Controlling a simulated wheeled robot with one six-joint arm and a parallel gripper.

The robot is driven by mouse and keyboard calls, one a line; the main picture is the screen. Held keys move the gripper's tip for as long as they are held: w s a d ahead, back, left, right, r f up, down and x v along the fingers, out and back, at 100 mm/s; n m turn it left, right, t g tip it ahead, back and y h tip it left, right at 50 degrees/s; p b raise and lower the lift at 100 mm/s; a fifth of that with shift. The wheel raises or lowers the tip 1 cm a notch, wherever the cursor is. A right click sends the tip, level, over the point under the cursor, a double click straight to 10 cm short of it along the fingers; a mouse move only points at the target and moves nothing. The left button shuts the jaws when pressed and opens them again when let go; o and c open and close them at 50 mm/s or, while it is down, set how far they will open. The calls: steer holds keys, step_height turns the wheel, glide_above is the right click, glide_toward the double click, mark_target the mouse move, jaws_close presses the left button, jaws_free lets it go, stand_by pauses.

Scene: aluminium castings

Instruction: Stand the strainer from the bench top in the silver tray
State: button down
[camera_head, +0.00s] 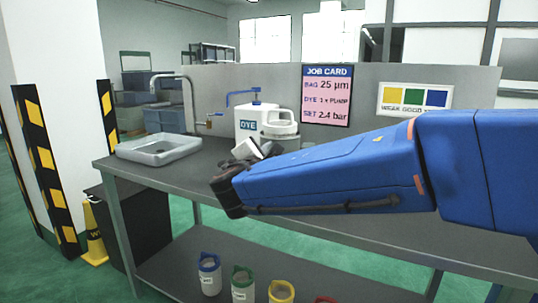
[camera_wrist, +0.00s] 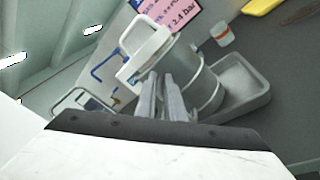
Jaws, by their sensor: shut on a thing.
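What I take to be the strainer is a grey, round body with a pale top and a loop handle (camera_head: 283,130). It stands upright behind my gripper, right of the white DYE container. In the wrist view the strainer (camera_wrist: 205,88) is large and tilted by the camera's roll. My gripper (camera_wrist: 160,84) is shut, its fingers close together against the strainer's near side. The exact grip is hidden, and I cannot tell whether the base touches the bench. The silver tray (camera_head: 160,158) lies at the bench's left end, apart from the gripper; it shows no contents.
The DYE container (camera_head: 247,125) with its blue crank stands behind. A tap (camera_head: 186,90) arches by the silver tray. A grey open box (camera_wrist: 243,85) and a small cup (camera_wrist: 222,33) are beyond the strainer. Bottles (camera_head: 242,285) stand on the lower shelf. Bench (camera_head: 196,162) right of the tray is clear.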

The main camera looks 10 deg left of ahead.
steer(key=shift+f, duration=0.5)
steer(key=c, duration=1.8)
jaws_free()
steer(key=shift+f, duration=0.15)
steer(key=shift+c, duration=0.2)
steer(key=s+a, duration=0.1)
steer(key=s, duration=1.1)
steer(key=shift+a, duration=0.2)
steer(key=shift+s, duration=0.1)
